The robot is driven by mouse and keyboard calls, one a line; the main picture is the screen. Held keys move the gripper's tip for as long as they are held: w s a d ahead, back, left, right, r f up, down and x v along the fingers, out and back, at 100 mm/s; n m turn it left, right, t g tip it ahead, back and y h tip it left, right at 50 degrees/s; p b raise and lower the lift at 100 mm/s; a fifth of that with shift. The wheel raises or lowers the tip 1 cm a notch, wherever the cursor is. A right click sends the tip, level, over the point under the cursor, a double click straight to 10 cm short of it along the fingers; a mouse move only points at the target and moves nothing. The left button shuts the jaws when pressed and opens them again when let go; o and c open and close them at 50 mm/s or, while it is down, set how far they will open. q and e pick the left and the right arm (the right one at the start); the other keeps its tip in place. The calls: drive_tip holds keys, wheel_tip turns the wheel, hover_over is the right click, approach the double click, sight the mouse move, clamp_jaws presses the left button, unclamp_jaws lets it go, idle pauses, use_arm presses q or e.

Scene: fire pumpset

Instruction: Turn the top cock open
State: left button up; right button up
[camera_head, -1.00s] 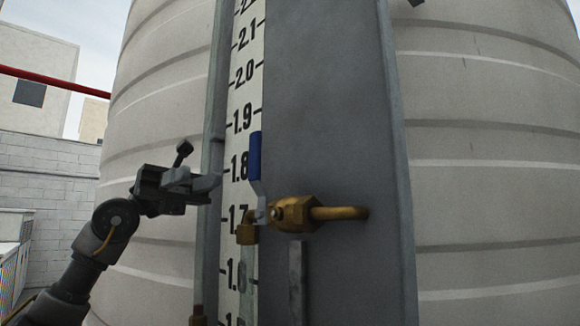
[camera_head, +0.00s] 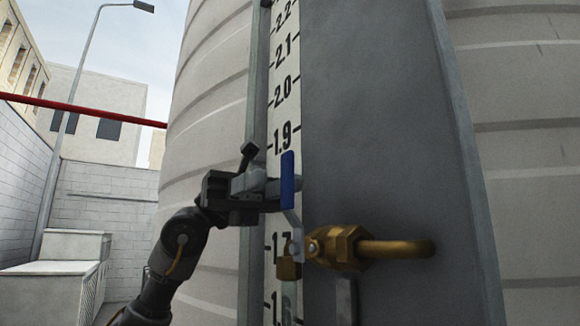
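The top cock is a brass valve (camera_head: 338,247) with a blue lever handle (camera_head: 288,180) that stands upright above it. A brass pipe runs from the valve to the right, into the grey panel. A brass outlet (camera_head: 289,268) hangs at the valve's left side. My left gripper (camera_head: 272,194) is at the left side of the blue handle, level with its lower half. Its fingers look parted, and the handle shows whole in front of their tips. I cannot tell whether they touch it. My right gripper is not in view.
A white level scale (camera_head: 286,95) with black numbers runs up behind the handle. A wide grey metal panel (camera_head: 385,120) stands right of it. The large ribbed tank (camera_head: 215,110) is behind. Open room lies left, before a block wall (camera_head: 110,195).

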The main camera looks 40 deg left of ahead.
sight(283, 177)
use_arm(q)
drive_tip(key=shift+p+x, duration=0.6)
drive_tip(key=shift+x, duration=1.75)
drive_tip(key=shift+s, duration=0.1)
drive_tip(key=shift+a, duration=0.1)
clamp_jaws()
